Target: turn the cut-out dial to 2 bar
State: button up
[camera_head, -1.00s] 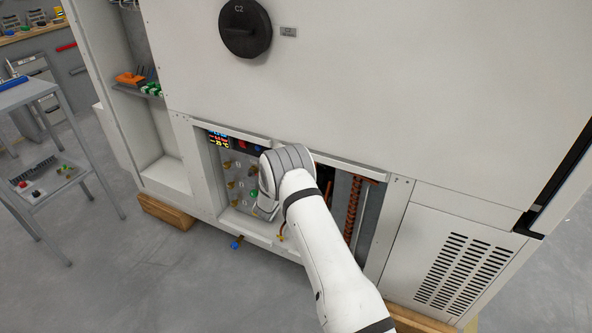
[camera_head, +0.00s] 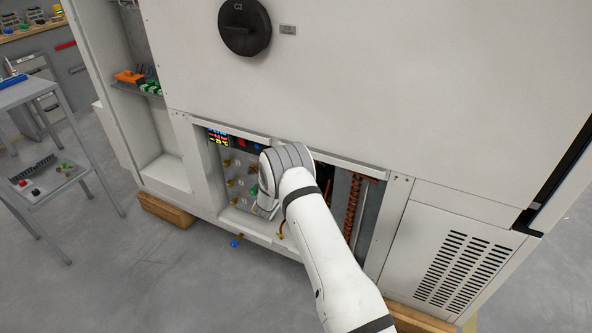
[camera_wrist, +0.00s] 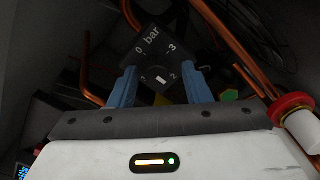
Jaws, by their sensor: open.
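The cut-out dial (camera_wrist: 157,62) shows in the wrist view as a small dark square plate marked "bar", with 0, 3 and 2 legible around it. A short white mark shows on its lower part, near the 2. My gripper (camera_wrist: 160,72) is open, its two blue fingers on either side of the lower part of the dial. I cannot tell whether the fingers touch it. In the head view my white wrist (camera_head: 285,170) reaches into the lower opening of the cabinet and hides the dial and the fingers.
Copper pipes (camera_wrist: 236,32) run close around the dial in the wrist view. A red and white fitting (camera_wrist: 292,108) sits to the right. In the head view, a small colour display (camera_head: 218,138) and several brass fittings are left of my wrist. The cabinet (camera_head: 360,90) surrounds the opening.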

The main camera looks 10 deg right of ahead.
jog(key=v, duration=0.8)
jog(key=shift+p, duration=0.45)
jog(key=shift+d, duration=0.1)
